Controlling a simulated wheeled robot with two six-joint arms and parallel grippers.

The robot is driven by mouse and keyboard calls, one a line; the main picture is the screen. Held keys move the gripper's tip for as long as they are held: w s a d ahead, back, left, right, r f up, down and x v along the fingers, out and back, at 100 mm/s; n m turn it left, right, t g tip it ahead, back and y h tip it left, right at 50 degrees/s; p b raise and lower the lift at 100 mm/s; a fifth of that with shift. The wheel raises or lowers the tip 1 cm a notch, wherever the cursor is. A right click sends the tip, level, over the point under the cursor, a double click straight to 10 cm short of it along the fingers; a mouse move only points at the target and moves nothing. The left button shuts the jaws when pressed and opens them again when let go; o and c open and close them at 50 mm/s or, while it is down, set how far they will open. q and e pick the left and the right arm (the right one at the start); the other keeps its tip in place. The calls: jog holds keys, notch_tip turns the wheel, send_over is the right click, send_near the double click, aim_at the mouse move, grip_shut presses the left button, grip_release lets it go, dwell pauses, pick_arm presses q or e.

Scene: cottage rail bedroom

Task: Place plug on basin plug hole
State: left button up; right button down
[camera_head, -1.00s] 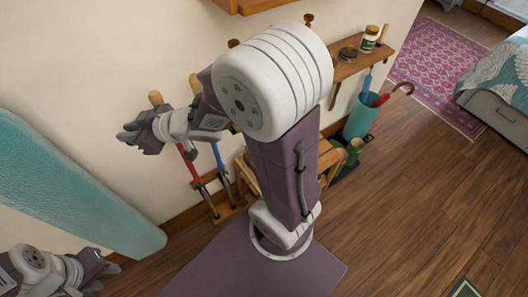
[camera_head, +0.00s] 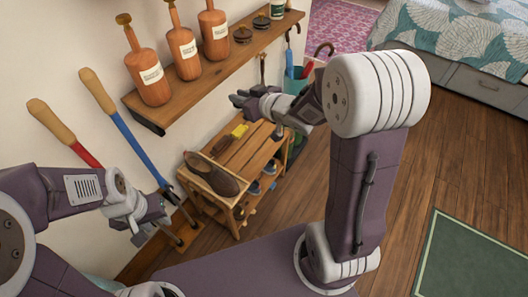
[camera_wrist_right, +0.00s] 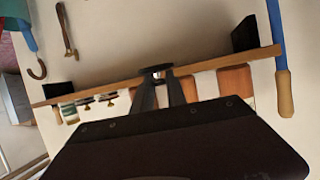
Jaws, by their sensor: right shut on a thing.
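My right gripper (camera_wrist_right: 160,88) is shut on a small dark round piece, which looks like the plug (camera_wrist_right: 157,70), at its fingertips in the right wrist view. In the head view the right gripper (camera_head: 242,103) is in front of the wall below the shelf, and the plug is too small to make out there. My left gripper (camera_head: 150,213) is at the lower left, in front of the long-handled tools. Its fingers are too unclear to tell whether they are open. No basin or plug hole shows in any view.
A wooden wall shelf (camera_head: 225,68) carries several brown bottles (camera_head: 183,55). A wooden rack (camera_head: 245,160) with a brown shoe (camera_head: 212,176) stands below. Red and blue long-handled tools (camera_head: 133,140) lean at the left. Open wood floor (camera_head: 400,220) and a green rug (camera_head: 470,262) lie right.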

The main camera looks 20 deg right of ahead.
jog(key=w+d+f+m+h+b, duration=0.1)
jog(key=d+f+b, duration=0.3)
jog(key=f+b, duration=0.5)
jog(key=w+d+f+m+t+h+b, duration=0.1)
jog(key=d+f+b, duration=0.4)
jog(key=f, duration=0.8)
jog(key=w+d+f+m+h+b, duration=0.1)
jog(key=w+d+f+b, duration=0.15)
jog(key=f+b, duration=0.7)
jog(key=b, duration=0.5)
send_over(258, 147)
jog(key=f, duration=0.9)
jog(key=shift+s, duration=0.25)
jog(key=shift+w+a, duration=0.1)
jog(key=shift+w, duration=0.25)
notch_tip(258, 147, down, 4)
jog(key=b, duration=0.3)
jog(key=shift+f, duration=0.25)
jog(key=shift+s+r, duration=0.1)
jog(key=shift+r, duration=0.15)
jog(key=shift+f, duration=0.1)
jog(key=c, duration=1.3)
grip_release()
jog(key=shift+c, duration=0.2)
